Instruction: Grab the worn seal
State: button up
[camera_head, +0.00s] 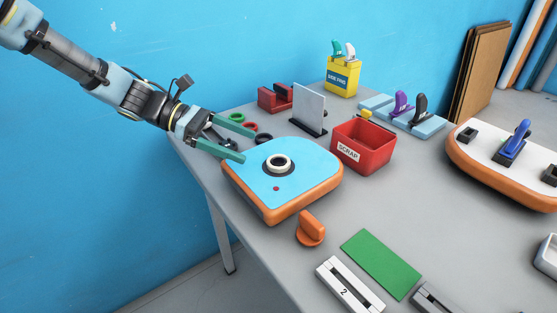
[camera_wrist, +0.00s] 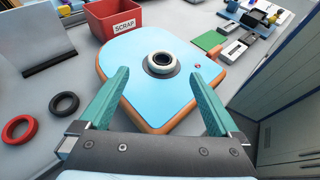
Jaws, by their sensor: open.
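The worn seal (camera_head: 279,162) appears to be the cream-white ring around the dark round opening in the blue-topped, orange-sided board (camera_head: 300,180). In the wrist view the ring (camera_wrist: 161,63) sits ahead, between the lines of my fingers, and the board (camera_wrist: 150,97) fills the middle. My gripper (camera_head: 246,140) has green fingers, is open and empty, and reaches over the board's left corner, apart from the ring. In the wrist view my gripper (camera_wrist: 162,95) has one finger on each side of the board's near part.
A red SCRAP bin (camera_head: 364,146) stands behind the board. Red, green and black rings (camera_wrist: 64,104) lie beside it. A grey upright plate (camera_head: 309,107), an orange knob-like piece (camera_head: 311,229) and a green pad (camera_head: 381,264) are nearby. Another orange-sided board (camera_head: 500,165) is at right.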

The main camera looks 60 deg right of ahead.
aim_at(285, 164)
jog(key=shift+p+x, duration=1)
jog(key=shift+x, duration=2.5)
jog(key=shift+a+f, duration=0.1)
jog(key=shift+a, duration=0.05)
jog(key=shift+c, duration=0.3)
jog(key=c, duration=1.4)
